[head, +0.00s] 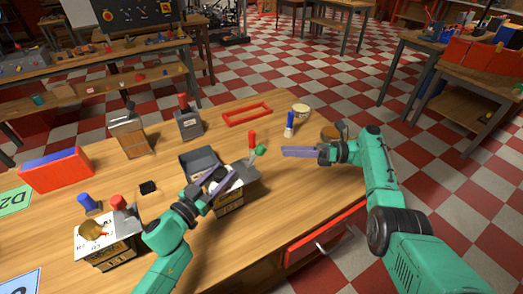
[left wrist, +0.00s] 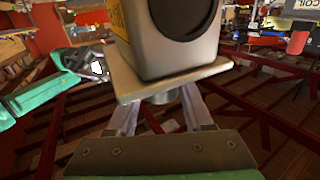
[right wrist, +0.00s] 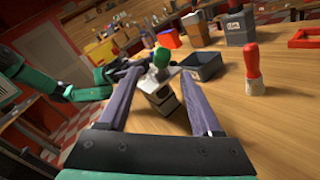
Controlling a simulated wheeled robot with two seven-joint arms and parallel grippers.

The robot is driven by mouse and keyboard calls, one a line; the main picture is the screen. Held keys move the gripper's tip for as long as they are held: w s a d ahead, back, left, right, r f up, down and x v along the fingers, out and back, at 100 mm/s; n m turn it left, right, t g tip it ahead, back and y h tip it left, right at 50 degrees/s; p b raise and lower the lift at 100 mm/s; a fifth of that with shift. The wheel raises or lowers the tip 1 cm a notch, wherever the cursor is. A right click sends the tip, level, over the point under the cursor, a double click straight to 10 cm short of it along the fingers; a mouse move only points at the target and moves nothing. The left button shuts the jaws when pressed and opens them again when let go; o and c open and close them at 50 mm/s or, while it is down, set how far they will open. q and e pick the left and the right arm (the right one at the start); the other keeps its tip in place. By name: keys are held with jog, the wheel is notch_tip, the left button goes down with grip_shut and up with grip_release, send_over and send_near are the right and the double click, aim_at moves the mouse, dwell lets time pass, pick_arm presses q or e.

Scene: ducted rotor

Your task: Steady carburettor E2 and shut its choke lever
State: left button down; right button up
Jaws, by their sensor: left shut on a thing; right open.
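The carburettor (head: 236,188) is a pale grey block near the table's front edge. In the left wrist view its body (left wrist: 180,60) shows a dark round bore, a yellow label and a flange plate; I cannot read E2. My left gripper (head: 222,182) is shut on it, around a stub under the flange (left wrist: 165,95). A green knob (head: 262,150), apparently the choke lever's end, sticks out at its right; it also shows in the right wrist view (right wrist: 161,57). My right gripper (head: 286,152) is open and empty, right of the knob, its fingers pointing at it.
A red-handled tool (head: 252,142) stands close behind the knob. A dark open tray (head: 199,160) lies behind the carburettor. A blue-topped tool (head: 289,124), a red frame (head: 247,114) and a grey box (head: 188,122) stand farther back. An open-looking red drawer (head: 325,232) is at the front.

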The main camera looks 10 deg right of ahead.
aim_at(261, 150)
jog(key=a, duration=0.3)
jog(key=w+a, duration=0.1)
jog(key=a, duration=0.4)
jog(key=shift+w+a, duration=0.2)
jog(key=shift+a, duration=0.2)
grip_shut()
dwell(0.7)
